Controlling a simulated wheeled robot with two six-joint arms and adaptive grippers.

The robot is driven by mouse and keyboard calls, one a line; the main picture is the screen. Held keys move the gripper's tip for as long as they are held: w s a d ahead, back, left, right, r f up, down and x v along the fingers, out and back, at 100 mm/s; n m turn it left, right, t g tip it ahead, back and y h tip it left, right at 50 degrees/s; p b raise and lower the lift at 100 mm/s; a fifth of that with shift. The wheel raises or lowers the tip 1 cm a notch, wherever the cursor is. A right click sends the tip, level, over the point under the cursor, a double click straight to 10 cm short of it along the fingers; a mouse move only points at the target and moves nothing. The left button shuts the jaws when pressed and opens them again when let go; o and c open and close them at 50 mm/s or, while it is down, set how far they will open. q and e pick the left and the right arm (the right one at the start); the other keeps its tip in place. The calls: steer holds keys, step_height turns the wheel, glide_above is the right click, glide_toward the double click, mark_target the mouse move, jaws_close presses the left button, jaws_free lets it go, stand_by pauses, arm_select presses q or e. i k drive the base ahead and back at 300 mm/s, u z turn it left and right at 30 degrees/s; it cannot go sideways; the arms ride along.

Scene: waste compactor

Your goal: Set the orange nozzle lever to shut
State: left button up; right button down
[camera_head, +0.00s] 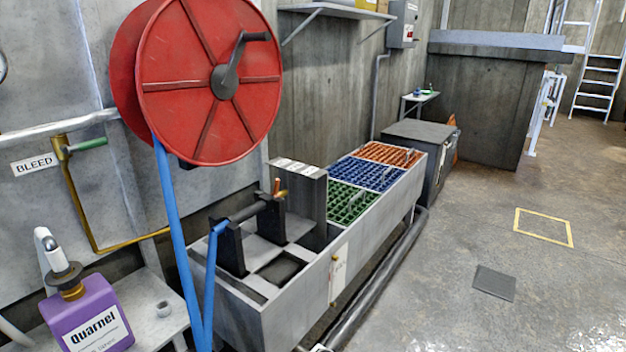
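The orange nozzle lever (276,186) is small and stands roughly upright near the brass tip of a dark nozzle (245,212). The nozzle rests across two black upright holders (231,250) at the near end of a grey trough (240,315). A blue hose (172,230) hangs from a large red reel (208,85) and loops up to the nozzle's rear end. The lever is too small to tell its exact setting. Neither of my grippers shows clearly in the head view.
Green, blue and orange grates (372,172) cover the trough's far part. A purple Quarnel bottle (92,318) stands on a low bench at the left. A green-handled BLEED valve (88,144) is on the wall. The floor at the right is mostly clear.

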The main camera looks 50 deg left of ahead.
mark_target(275, 194)
steer(key=i, duration=0.15)
steer(key=u, duration=0.95)
